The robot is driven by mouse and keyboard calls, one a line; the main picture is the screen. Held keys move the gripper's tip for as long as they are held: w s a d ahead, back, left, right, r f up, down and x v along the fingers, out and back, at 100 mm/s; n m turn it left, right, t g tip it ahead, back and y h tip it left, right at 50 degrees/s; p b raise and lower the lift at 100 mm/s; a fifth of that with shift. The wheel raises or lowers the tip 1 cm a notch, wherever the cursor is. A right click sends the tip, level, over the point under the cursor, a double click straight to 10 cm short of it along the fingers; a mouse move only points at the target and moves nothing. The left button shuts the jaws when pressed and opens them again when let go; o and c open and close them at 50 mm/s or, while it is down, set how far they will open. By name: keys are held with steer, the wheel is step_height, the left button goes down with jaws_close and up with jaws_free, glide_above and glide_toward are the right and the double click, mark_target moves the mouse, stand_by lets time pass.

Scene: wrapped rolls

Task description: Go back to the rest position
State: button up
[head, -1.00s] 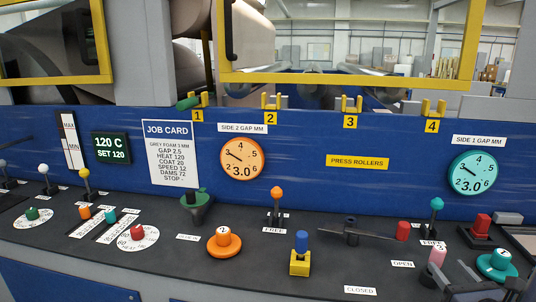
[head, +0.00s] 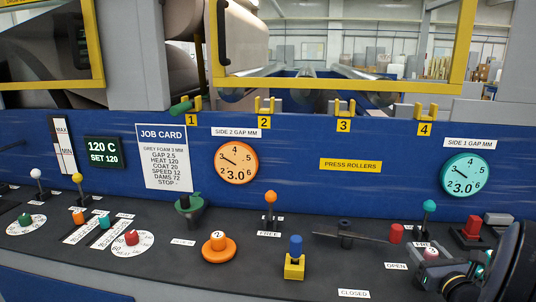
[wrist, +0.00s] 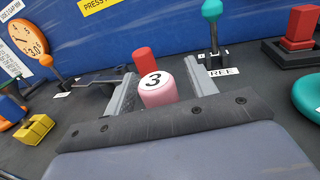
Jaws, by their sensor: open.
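My gripper (wrist: 162,80) is open in the wrist view, its two grey fingers apart. A pink cylinder marked 3 (wrist: 158,90) shows between them, with no clear contact. In the head view the pink cylinder (head: 430,255) is at the lower right, partly hidden by my gripper (head: 440,278). Its lower part is hidden in both views. A red cylinder (wrist: 145,60) stands just beyond it and also shows in the head view (head: 396,233).
A teal-topped lever (head: 429,207), a red block (head: 472,228) and a teal knob (wrist: 308,97) stand close by. A black bar handle (head: 346,237) lies to the left, with a blue-and-yellow switch (head: 295,262). The blue panel (head: 300,150) rises behind the dark desk.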

steer(key=shift+s+r+p, duration=0.15)
steer(key=shift+r+p, duration=0.25)
steer(key=shift+r, duration=0.55)
step_height(320, 180, up, 7)
steer(key=p, duration=0.5)
steer(key=shift+r+p, duration=0.15)
steer(key=shift+p, duration=0.15)
